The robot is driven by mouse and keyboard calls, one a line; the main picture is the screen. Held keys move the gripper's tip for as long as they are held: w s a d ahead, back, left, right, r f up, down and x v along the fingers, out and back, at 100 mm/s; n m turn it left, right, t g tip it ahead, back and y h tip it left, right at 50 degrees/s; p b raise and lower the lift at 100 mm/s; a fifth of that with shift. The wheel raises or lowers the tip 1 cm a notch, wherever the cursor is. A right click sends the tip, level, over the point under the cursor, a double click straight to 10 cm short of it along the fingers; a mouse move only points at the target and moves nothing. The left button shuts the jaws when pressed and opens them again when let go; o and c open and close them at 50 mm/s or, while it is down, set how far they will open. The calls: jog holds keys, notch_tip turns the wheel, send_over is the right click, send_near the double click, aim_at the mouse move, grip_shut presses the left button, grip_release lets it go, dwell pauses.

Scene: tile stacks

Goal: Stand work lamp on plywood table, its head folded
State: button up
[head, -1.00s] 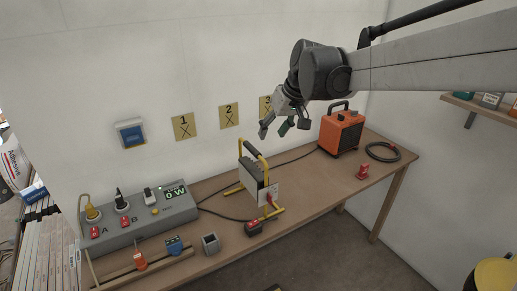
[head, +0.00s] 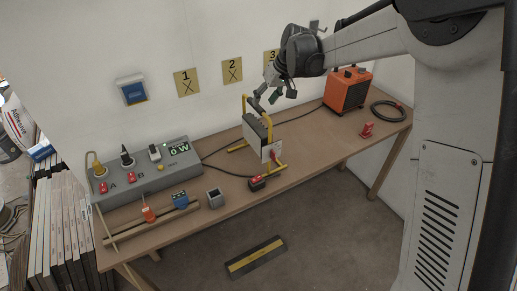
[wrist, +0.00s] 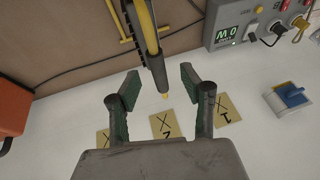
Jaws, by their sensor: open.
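The work lamp (head: 257,133) stands on the plywood table (head: 318,132), with a yellow tube frame and a grey, ribbed head. Its head looks upright within the frame; I cannot tell whether it is fully folded. My gripper (head: 268,99) is open at the lamp's top, on the wall-side right of it. In the wrist view, the lamp's yellow and black handle bar (wrist: 148,35) reaches between the two open fingers of my gripper (wrist: 160,85), with gaps on both sides. The lamp's lower parts are mostly out of that view.
A grey socket box (head: 145,172) reading 0 W stands at left. An orange heater (head: 347,90), a coiled black cable (head: 388,111) and a red object (head: 367,130) are at right. A small grey cup (head: 215,198) and a red-black switch (head: 256,183) sit near the front edge.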

aim_at(261, 108)
jog(key=shift+d+p+x, duration=0.1)
jog(key=shift+p+x, duration=0.3)
jog(key=shift+x, duration=1.15)
jog(key=shift+d+p+x, duration=0.15)
jog(key=shift+p+x, duration=0.2)
jog(key=shift+x, duration=1.2)
jog(key=shift+w, duration=0.1)
grip_shut()
